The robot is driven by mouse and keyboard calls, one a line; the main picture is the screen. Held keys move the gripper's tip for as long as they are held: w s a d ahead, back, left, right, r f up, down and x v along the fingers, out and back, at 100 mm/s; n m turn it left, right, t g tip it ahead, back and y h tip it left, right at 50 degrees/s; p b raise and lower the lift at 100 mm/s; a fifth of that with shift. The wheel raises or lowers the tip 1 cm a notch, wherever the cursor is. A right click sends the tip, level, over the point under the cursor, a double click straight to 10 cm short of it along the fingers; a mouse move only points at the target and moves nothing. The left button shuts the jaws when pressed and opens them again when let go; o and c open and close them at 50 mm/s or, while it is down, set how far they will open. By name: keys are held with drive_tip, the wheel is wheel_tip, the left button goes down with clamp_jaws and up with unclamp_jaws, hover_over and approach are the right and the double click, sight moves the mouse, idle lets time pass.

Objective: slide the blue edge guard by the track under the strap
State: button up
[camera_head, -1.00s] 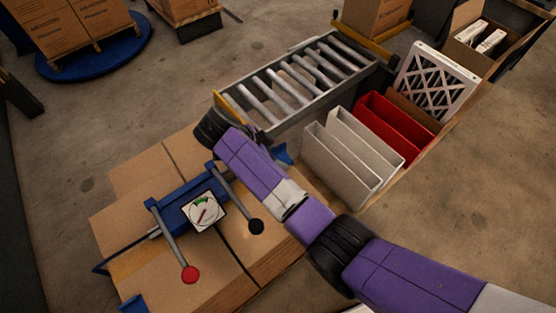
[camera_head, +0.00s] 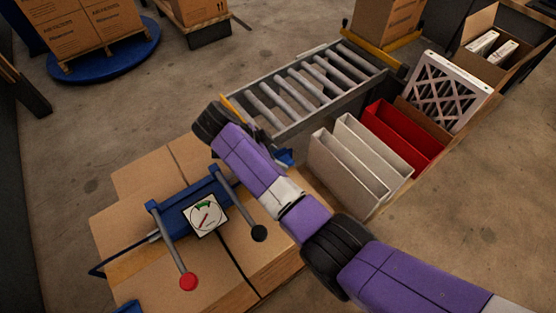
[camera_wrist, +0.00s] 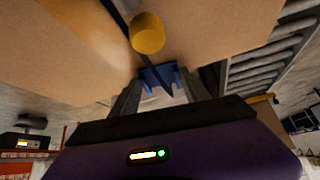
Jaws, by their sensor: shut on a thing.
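The blue edge guard by the track (camera_head: 285,157) shows in the head view as a small piece beside my arm, at the box stack's edge nearest the roller track. In the wrist view my gripper (camera_wrist: 160,88) is shut on the blue guard (camera_wrist: 158,75), at the edge of a cardboard box. A dark blue strap (camera_wrist: 115,12) runs across the box towards the guard. Whether the guard is under the strap, I cannot tell. In the head view my arm hides the gripper's tips. A second blue guard (camera_head: 128,306) is at the bottom left.
A blue tensioner with a dial (camera_head: 205,216), a black-knobbed lever and a red-knobbed lever (camera_head: 188,282) sits on the cardboard boxes (camera_head: 150,185). The roller track (camera_head: 310,85) and white bins (camera_head: 345,165) are close by. A yellow rounded thing (camera_wrist: 148,33) hangs near my gripper.

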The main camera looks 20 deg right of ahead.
drive_tip(key=shift+w+a+b, duration=0.35)
drive_tip(key=shift+w+a, duration=0.15)
drive_tip(key=shift+a, duration=0.25)
drive_tip(key=o, duration=1.3)
drive_tip(key=shift+o, duration=0.8)
drive_tip(key=shift+s+d, duration=0.1)
drive_tip(key=shift+d, duration=0.05)
drive_tip(key=v, duration=0.7)
drive_tip(key=shift+r, duration=0.35)
